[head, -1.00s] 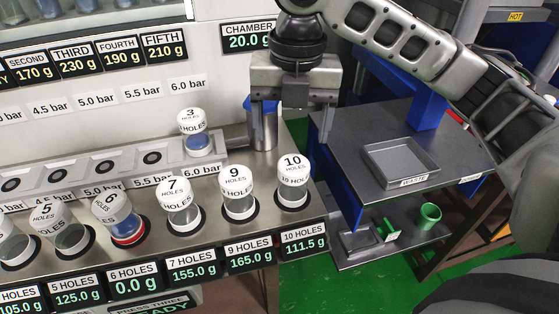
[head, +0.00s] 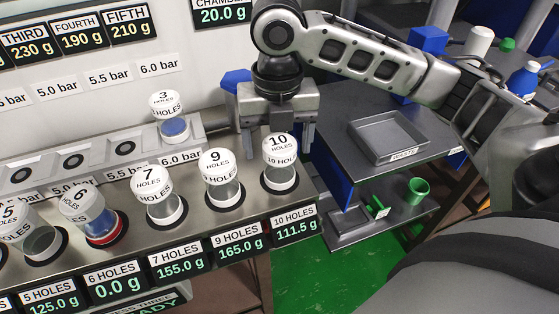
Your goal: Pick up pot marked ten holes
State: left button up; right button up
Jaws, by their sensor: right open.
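The pot marked ten holes (head: 281,162) stands upright in the rightmost seat of the steel rack, with a white lid and a clear body. Its display below reads 111.5 g. My right gripper (head: 276,146) points down just behind and above this pot, its two fingers apart on either side of the lid as seen here. I cannot tell whether the fingers are level with the pot or still behind it. My left gripper is not in the head view.
The pot marked nine (head: 222,175) stands close to the left, then pots marked seven (head: 158,196) and six (head: 95,216). A pot marked three (head: 170,117) sits in the back row. A waste tray (head: 388,137) lies on the grey table at right.

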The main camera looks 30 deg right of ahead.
jog(key=shift+s+f, duration=0.15)
jog(key=shift+f, duration=0.85)
jog(key=shift+s+f, duration=0.1)
jog(key=shift+f, duration=0.85)
jog(key=c, duration=1.2)
jog(key=shift+r, duration=0.1)
